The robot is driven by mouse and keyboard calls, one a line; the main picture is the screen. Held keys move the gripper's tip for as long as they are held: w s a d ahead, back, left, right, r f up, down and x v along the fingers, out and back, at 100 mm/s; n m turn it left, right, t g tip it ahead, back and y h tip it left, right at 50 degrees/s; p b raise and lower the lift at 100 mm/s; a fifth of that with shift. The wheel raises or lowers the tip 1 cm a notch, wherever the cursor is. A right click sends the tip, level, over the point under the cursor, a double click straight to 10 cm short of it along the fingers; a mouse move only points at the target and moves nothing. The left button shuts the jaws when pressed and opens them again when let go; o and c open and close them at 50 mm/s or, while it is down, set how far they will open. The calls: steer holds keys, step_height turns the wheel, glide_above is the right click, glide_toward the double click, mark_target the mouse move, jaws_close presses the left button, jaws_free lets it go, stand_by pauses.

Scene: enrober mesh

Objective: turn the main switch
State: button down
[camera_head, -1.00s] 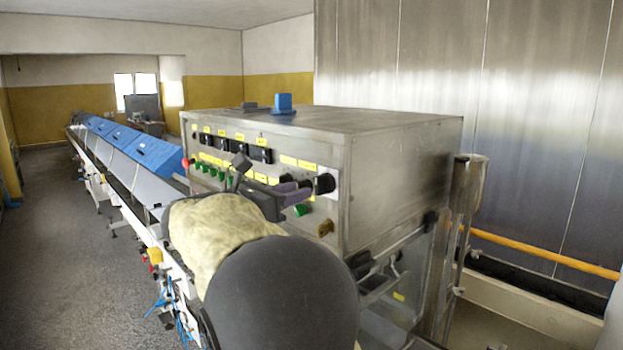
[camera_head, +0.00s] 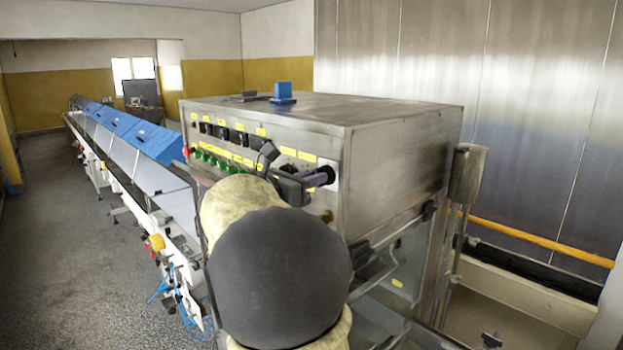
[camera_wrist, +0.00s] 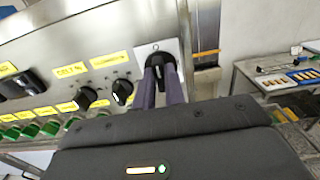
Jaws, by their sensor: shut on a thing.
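The main switch (camera_head: 327,174) is a black rotary knob on a light plate at the right end of the control panel's front. In the wrist view the switch (camera_wrist: 160,58) sits at the panel's corner, with its grip standing about upright. My gripper (camera_head: 318,179) reaches it from the front left. In the wrist view my gripper (camera_wrist: 163,78) has its two purple fingers shut on the switch's grip, one on each side. The fingers hide part of the knob, and my arm hides the lower panel in the head view.
Two smaller black knobs (camera_wrist: 122,90) and several green buttons (camera_wrist: 30,130) lie left of the switch. A blue block (camera_head: 283,92) stands on the steel cabinet (camera_head: 400,150). A conveyor with blue covers (camera_head: 150,141) runs off to the left. The floor left of it is clear.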

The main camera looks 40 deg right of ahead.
steer(key=shift+f+m+b, duration=0.15)
steer(key=shift+m+b, duration=0.35)
steer(key=shift+b, duration=0.35)
steer(key=shift+s+f+m+b, duration=0.1)
steer(key=shift+m+b, duration=4.15)
steer(key=shift+b, duration=0.8)
steer(key=shift+s+f+m+b, duration=0.1)
steer(key=shift+m+b, duration=4.15)
steer(key=shift+b, duration=0.75)
steer(key=shift+r, duration=0.1)
steer(key=c, duration=1.5)
jaws_free()
steer(key=shift+o, duration=0.2)
